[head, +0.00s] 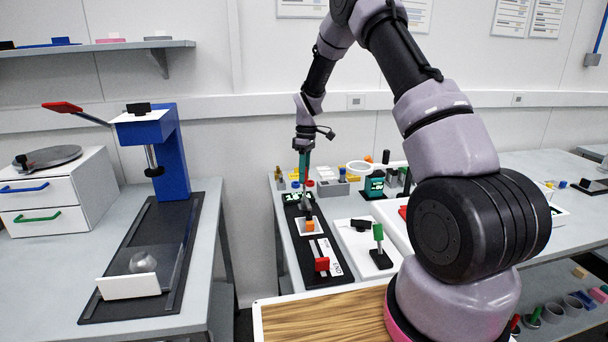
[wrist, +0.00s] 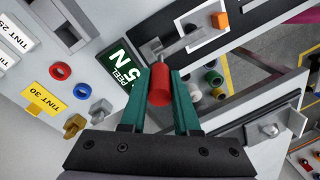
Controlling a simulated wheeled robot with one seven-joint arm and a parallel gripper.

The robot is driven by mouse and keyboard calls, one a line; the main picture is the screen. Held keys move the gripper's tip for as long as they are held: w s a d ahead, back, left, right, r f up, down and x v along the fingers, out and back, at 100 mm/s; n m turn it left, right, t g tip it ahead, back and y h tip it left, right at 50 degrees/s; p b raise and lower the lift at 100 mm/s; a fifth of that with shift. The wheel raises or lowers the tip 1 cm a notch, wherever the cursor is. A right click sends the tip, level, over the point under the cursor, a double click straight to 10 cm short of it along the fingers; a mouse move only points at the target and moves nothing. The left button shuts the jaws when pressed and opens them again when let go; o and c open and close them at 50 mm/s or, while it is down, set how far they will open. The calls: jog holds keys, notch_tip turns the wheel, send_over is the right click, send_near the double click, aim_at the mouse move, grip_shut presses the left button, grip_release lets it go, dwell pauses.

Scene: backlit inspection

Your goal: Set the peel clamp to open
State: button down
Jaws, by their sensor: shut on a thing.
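The peel tester is a dark base with a green display reading "PEEL 5 N" (wrist: 122,66); the display also shows in the head view (head: 292,197). In the wrist view a grey metal lever (wrist: 185,42) runs to a red cylindrical handle (wrist: 160,90); it appears to be the peel clamp's lever. An orange block (wrist: 220,20) is near the lever's far end, and an orange block shows on the tester in the head view (head: 310,226). My gripper (wrist: 159,76), with teal fingers, is shut on the red handle; it also shows in the head view (head: 304,170). The clamp's jaw is not clear.
A red block (head: 322,264) sits on a rail at the tester's near end. A green-topped stand (head: 379,246) is to its right. Several coloured pegs and rings, including a red ring (wrist: 60,71), are close to my gripper. A blue press (head: 172,155) stands on the left bench, across a gap.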

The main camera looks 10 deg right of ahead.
jog(key=shift+w, duration=0.15)
dwell(0.8)
jog(key=shift+w+f+g, duration=0.45)
jog(key=shift+w+g, duration=0.35)
jog(key=shift+g, duration=0.45)
jog(key=shift+w+f+g, duration=0.4)
jog(key=shift+w+g, duration=0.35)
jog(key=shift+g, duration=0.55)
jog(key=shift+w+f+g, duration=0.45)
jog(key=shift+w+g, duration=0.35)
jog(key=shift+g, duration=0.45)
jog(key=shift+w, duration=0.1)
jog(key=c, duration=0.6)
grip_release()
jog(key=shift+f, duration=0.1)
jog(key=shift+c, duration=0.2)
notch_tip(320, 180, up, 10)
jog(key=shift+c, duration=0.3)
